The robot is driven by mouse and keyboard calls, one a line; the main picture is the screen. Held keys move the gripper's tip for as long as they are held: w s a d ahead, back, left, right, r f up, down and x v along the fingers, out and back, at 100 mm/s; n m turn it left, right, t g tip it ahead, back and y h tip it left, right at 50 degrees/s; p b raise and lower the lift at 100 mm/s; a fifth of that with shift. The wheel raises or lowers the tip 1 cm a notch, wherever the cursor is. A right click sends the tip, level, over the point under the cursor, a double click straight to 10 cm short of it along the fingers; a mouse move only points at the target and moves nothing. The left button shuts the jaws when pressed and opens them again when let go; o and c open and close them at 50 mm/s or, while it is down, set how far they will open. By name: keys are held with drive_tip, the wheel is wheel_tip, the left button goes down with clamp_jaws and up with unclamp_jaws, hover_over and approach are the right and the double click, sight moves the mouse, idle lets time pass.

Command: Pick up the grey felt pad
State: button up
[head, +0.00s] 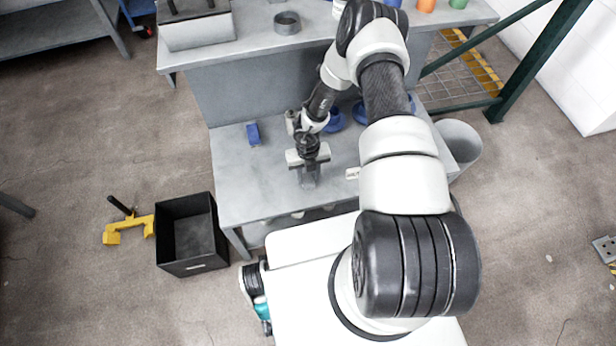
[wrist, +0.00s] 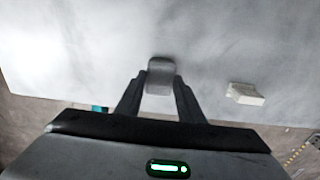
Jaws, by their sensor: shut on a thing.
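The grey felt pad (wrist: 159,76) is a small rounded grey piece between my fingertips in the wrist view. My gripper (wrist: 160,88) is shut on it, with one dark finger on each side. In the head view my gripper (head: 309,178) is over the front part of the grey workbench (head: 240,185). The pad is hard to make out there against the gripper and the grey top. I cannot tell whether the pad touches the bench or hangs just above it.
A small white block (head: 352,174) lies right of my gripper, also in the wrist view (wrist: 245,94). A blue block (head: 253,133) lies to the left, and blue round items (head: 333,121) stand behind. A black crate (head: 188,265) is on the floor at left.

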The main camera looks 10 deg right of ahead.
sight(308, 179)
drive_tip(key=shift+w+r, duration=0.1)
drive_tip(key=shift+r, duration=0.65)
wheel_tip(308, 179, up, 2)
drive_tip(key=shift+r+p, duration=0.15)
drive_tip(key=shift+p, duration=0.3)
drive_tip(key=s+b, duration=0.1)
drive_tip(key=s, duration=0.1)
drive_tip(key=s+f+b, duration=0.1)
drive_tip(key=s+b, duration=0.1)
drive_tip(key=s, duration=0.1)
drive_tip(key=shift+s, duration=0.1)
drive_tip(key=b, duration=0.2)
drive_tip(key=shift+s+f+b, duration=0.15)
drive_tip(key=shift+s+b, duration=0.15)
drive_tip(key=s+b, duration=0.1)
drive_tip(key=b, duration=0.2)
drive_tip(key=shift+s, duration=0.1)
drive_tip(key=s+b, duration=0.5)
drive_tip(key=s, duration=0.6)
drive_tip(key=shift+r, duration=0.45)
